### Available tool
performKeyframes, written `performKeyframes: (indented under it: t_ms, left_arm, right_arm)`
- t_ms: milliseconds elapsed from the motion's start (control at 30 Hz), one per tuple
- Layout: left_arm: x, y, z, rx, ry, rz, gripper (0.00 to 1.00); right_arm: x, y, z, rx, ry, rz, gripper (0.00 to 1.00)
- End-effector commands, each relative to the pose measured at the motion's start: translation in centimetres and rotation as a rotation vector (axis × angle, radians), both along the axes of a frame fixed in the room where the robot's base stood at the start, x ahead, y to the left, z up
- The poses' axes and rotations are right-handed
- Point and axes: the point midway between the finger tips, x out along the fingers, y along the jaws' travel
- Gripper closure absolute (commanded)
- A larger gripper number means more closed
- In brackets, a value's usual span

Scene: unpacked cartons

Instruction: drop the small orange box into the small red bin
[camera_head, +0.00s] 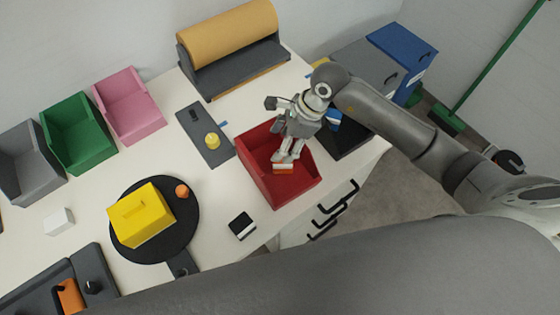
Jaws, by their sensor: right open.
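The small red bin (266,186) stands on the white table right of centre, open at the top. My right gripper (285,158) reaches down into it from above, with its fingers apart. A small orange box (283,168) with a pale upper edge shows right below the fingertips, inside the bin's outline. I cannot tell whether it rests on the bin's floor or still touches a finger. My left gripper is not in view.
A black round plate (187,225) bears a yellow block (143,216) and an orange ball (182,191). Pink (138,124), green (75,156) and grey (28,180) bins stand at left. A black-and-white block (242,226) lies near the front edge.

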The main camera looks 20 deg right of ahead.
Motion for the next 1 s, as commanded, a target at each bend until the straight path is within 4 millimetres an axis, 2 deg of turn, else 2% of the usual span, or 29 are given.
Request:
performKeyframes:
  t_ms: [167, 500, 633, 800, 1000]
  left_arm:
    - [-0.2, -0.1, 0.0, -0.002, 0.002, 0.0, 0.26]
    - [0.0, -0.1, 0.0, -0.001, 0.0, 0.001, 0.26]
    - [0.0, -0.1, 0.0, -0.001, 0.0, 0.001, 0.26]
    - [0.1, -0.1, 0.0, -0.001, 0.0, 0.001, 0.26]
    - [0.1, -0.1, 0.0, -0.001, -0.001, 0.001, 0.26]
  right_arm:
    - [0.0, -0.5, 1.1, -0.002, -0.002, -0.001, 0.35]
    - [-0.6, -3.1, 7.5, -0.002, -0.005, -0.001, 0.35]
    - [-0.8, -3.9, 9.5, -0.001, -0.003, 0.0, 0.35]
    - [-1.1, -4.4, 10.9, 0.0, -0.001, 0.0, 0.35]
    - [-1.1, -4.5, 11.1, 0.0, 0.0, -0.001, 0.35]
